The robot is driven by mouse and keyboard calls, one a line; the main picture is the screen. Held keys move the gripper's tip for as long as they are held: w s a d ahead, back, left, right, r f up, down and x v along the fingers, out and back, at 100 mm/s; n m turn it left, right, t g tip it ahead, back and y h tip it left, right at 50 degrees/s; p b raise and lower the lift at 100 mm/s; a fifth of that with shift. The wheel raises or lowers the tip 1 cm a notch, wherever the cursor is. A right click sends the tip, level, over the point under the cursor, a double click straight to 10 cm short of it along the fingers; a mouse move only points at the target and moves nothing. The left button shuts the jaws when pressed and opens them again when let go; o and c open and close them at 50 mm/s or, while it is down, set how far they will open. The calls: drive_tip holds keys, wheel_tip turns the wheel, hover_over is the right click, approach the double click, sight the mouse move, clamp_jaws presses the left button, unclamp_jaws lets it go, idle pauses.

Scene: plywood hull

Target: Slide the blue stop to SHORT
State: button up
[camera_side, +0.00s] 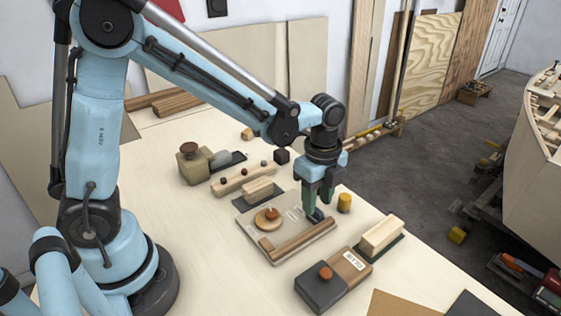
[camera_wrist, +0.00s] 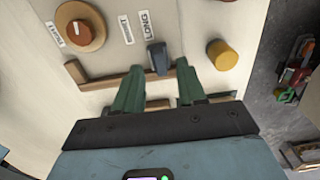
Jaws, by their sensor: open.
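My gripper (camera_side: 318,200) points down over the board's right part. In the wrist view its green fingers (camera_wrist: 159,73) are apart, with the stop showing between and just beyond their tips. I cannot tell whether either finger touches it.
A round wooden dial with an orange knob (camera_wrist: 80,27) sits on the same board. A yellow cylinder (camera_side: 344,202) stands close to the right of my gripper. A dark box with an orange knob (camera_side: 322,288) and a wooden block (camera_side: 381,235) are nearby.

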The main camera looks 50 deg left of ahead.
drive_tip(key=shift+f, duration=1.05)
drive_tip(key=shift+c, duration=0.3)
clamp_jaws()
